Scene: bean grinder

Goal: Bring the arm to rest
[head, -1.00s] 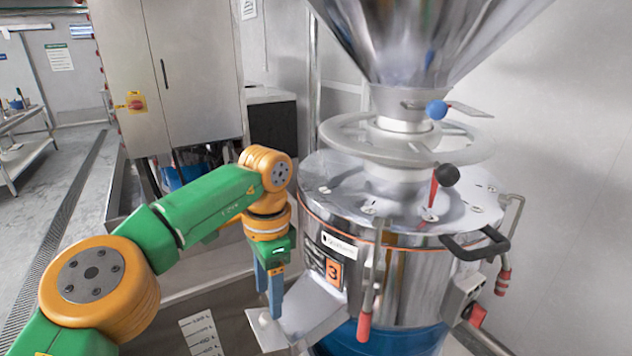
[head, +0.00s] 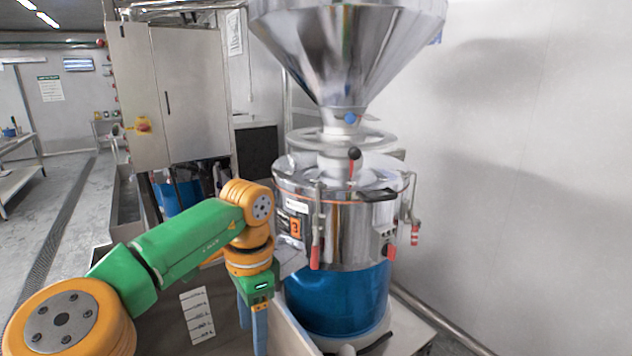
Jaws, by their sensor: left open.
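My left arm comes in from the left, green and orange. Its left gripper (head: 254,325) points down with blue-grey fingers, in front of and to the left of the grinder. It is open, and I see nothing held between the fingers. The fingertips are close to the bottom of the picture. The bean grinder (head: 345,225) stands right of the arm, with a steel hopper (head: 345,60) on top and a blue drum (head: 340,298) below. My right gripper is not in the view.
A steel cabinet (head: 168,95) with a red knob on a yellow plate stands behind the arm. A trough wall with a level-mark label (head: 197,315) is beside the gripper. A bare wall (head: 530,150) fills the right. Floor (head: 50,210) is clear at left.

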